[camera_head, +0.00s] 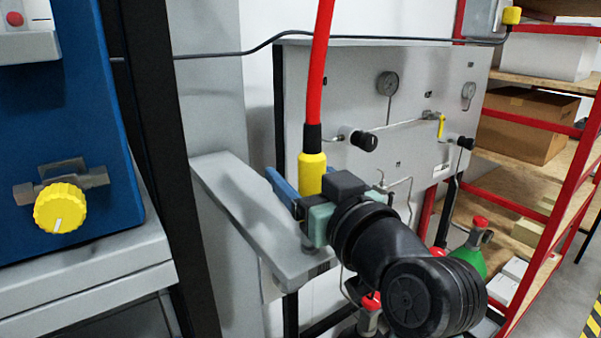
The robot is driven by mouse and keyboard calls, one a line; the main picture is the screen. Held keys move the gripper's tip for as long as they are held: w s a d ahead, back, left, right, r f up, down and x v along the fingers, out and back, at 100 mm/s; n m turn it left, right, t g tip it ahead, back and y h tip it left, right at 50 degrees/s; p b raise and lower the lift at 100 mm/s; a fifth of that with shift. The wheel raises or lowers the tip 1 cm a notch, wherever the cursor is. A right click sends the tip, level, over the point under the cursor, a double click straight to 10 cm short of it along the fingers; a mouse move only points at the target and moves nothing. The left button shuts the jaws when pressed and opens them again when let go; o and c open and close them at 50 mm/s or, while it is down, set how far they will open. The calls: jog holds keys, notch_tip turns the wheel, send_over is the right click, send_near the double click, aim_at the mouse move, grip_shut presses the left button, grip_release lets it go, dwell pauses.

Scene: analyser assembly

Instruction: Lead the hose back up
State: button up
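The red hose (319,65) comes down from the top edge of the picture. Its lower end has a black sleeve (312,137) and a yellow fitting (312,173). My gripper (286,192), with blue fingers, reaches in from the lower right and appears shut on the yellow fitting. The fingers and gripper body hide the fitting's lower part, and the contact on the far side is hidden. A small metal piece (308,243) shows below the gripper, close over the grey shelf (225,195); whether it touches the shelf is unclear.
A grey panel (350,85) with gauges and black knobs stands behind. A dark cable (225,54) crosses the upper part. A blue cabinet (70,120) with a yellow knob (60,208) is at left. Red-framed shelving (560,200) and gas bottles (470,258) are at right.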

grip_shut()
dwell(1.2)
